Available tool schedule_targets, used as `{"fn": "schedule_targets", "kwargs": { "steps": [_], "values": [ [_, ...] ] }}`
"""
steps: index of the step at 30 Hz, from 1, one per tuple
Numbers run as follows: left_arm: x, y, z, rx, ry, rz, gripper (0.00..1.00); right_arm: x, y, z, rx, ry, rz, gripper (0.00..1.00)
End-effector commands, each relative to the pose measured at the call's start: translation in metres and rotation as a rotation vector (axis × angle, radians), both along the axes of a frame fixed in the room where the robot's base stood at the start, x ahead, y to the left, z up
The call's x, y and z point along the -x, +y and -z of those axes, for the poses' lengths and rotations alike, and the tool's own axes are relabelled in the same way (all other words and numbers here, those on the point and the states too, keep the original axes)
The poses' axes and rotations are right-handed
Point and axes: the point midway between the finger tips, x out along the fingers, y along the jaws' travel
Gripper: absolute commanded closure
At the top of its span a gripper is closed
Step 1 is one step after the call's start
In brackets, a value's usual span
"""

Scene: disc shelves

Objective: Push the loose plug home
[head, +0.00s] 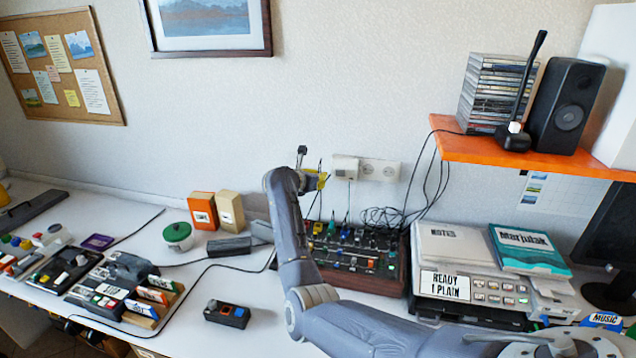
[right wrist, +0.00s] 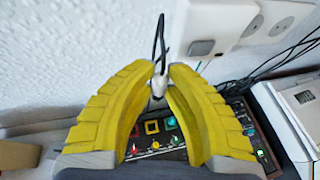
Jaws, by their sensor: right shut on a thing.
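A white wall socket strip (head: 380,169) is on the wall behind the desk. A boxy white plug (head: 345,167) sits at its left end with a cord hanging down; whether it is fully seated I cannot tell. The box also shows in the right wrist view (right wrist: 197,27), right of the fingertips. My right gripper (head: 323,181) is just left of this box, apart from it. In the right wrist view its yellow fingers (right wrist: 160,78) close at the tips on a small pale piece (right wrist: 158,88) with a dark cable looping up. My left gripper is out of view.
Below the gripper is a wood-sided control panel (head: 352,260) with knobs and tangled black cables (head: 385,217) behind it. An orange shelf (head: 470,151) with discs and a speaker juts out at the right. A white device (head: 462,286) stands below it.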

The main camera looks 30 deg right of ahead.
Motion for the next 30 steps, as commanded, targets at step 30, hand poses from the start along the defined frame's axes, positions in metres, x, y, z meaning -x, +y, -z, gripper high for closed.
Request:
{"fn": "schedule_targets", "kwargs": {
  "steps": [30],
  "values": [
    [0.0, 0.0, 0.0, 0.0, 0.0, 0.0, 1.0, 0.001, 0.002, 0.105, 0.0, 0.006, -0.003, 1.0]
  ]
}}
